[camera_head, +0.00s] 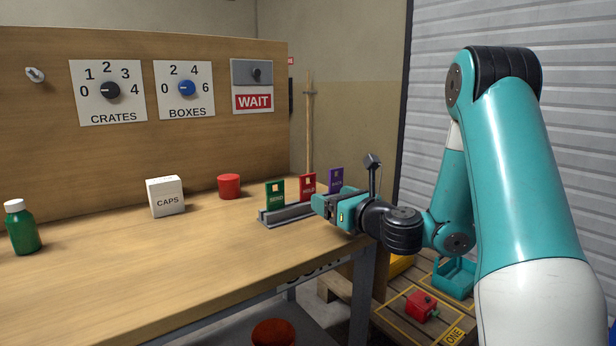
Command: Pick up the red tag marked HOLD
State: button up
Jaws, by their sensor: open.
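The red tag marked HOLD (307,187) stands upright in a grey rack (268,220) on the right part of the wooden bench. A green tag (275,196) stands to its left and a purple tag (336,180) to its right in the same rack. My gripper (322,206) is open and empty, just in front of the rack's right part, near the red and purple tags. It hides the rack's right end and the lower part of the purple tag. I cannot tell whether it touches anything.
A red cylinder (229,186), a white CAPS box (165,197) and a green bottle (22,228) stand to the left on the bench (150,260). A panel with dials (140,130) rises behind. The bench front is clear. A red object (421,305) sits low on a wooden platform at right.

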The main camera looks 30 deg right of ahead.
aim_at(309, 189)
jog(key=w+p, duration=0.1)
jog(key=w, duration=0.3)
jog(key=shift+w+p, duration=0.15)
jog(key=shift+p, duration=0.15)
jog(key=w+p, duration=0.1)
jog(key=w, duration=0.3)
jog(key=shift+w+a, duration=0.15)
jog(key=shift+a, duration=0.05)
jog(key=shift+w+f+p, duration=0.15)
jog(key=shift+w+p, duration=0.15)
jog(key=shift+w, duration=0.2)
jog(key=c, duration=1)
